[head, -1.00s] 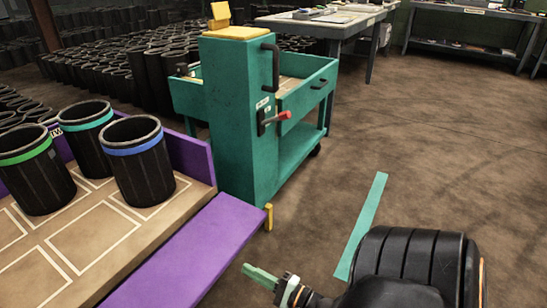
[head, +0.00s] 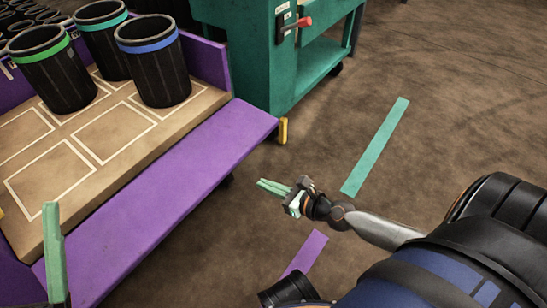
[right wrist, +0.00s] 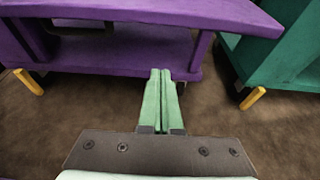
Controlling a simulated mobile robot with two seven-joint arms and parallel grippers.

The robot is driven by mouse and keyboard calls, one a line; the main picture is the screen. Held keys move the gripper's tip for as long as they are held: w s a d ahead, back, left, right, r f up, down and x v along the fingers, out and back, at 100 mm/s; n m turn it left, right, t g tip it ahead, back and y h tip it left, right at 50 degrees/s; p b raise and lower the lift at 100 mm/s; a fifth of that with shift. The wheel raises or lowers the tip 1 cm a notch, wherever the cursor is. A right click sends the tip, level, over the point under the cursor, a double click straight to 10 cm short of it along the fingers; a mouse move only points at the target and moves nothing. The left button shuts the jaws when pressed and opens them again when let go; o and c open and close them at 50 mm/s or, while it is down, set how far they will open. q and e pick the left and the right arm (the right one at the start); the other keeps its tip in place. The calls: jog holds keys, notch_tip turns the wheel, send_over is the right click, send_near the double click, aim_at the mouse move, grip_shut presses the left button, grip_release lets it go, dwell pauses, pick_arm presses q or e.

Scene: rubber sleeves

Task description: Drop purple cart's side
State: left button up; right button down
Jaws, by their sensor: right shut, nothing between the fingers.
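The purple cart (head: 215,60) stands at the left with a tan deck (head: 160,125). Its long purple side panel (head: 175,195) juts outward from the deck's near edge, roughly level, as the right wrist view also shows (right wrist: 170,12). My right gripper (head: 262,185) is over the floor to the right of the panel, apart from it. Its green fingers are together and empty, pointing at the cart below the panel edge in the right wrist view (right wrist: 160,75). My left gripper (head: 52,207) shows at the lower left as one upright green finger in front of the panel; its opening is unclear.
Three black rubber sleeves with green, teal and blue bands (head: 152,62) stand on the deck. A green cart (head: 245,55) with a red-handled lever stands just beyond. A yellow post (head: 283,131) is at the panel's far corner. Floor to the right is clear, with teal tape (head: 377,145).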

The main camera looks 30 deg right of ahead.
jog(key=w+a+r+p, duration=0.2)
jog(key=w+p, duration=0.1)
jog(key=w, duration=0.3)
dwell(0.3)
jog(key=shift+a, duration=0.1)
